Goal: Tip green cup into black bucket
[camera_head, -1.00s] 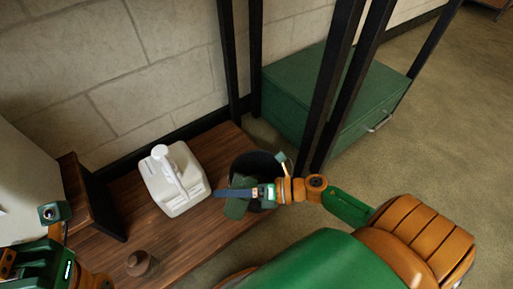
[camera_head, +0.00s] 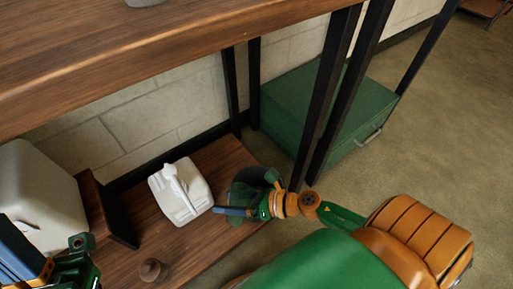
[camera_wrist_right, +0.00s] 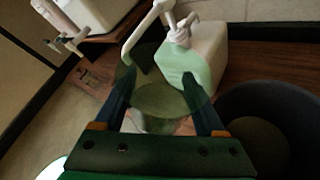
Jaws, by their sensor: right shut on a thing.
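My right gripper (camera_head: 240,211) is shut on the green cup (camera_head: 241,190), close in front of and partly over the black bucket (camera_head: 268,177). In the right wrist view the see-through green cup (camera_wrist_right: 165,98) sits between the two fingers, and the black bucket (camera_wrist_right: 285,105) is beside it on the right. I cannot tell how far the cup is tilted or whether anything is in it. The bucket is partly hidden by the cup and gripper in the head view. My left gripper (camera_head: 25,258) is at the lower left, and its jaw state is unclear.
A white pump container (camera_head: 182,195) stands left of the bucket on the low wooden shelf (camera_head: 205,252). A small brown knob-like object (camera_head: 152,270) is near the front. A wooden upper board (camera_head: 180,60) and black posts (camera_head: 328,100) crowd the space. A green cabinet (camera_head: 365,110) stands behind.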

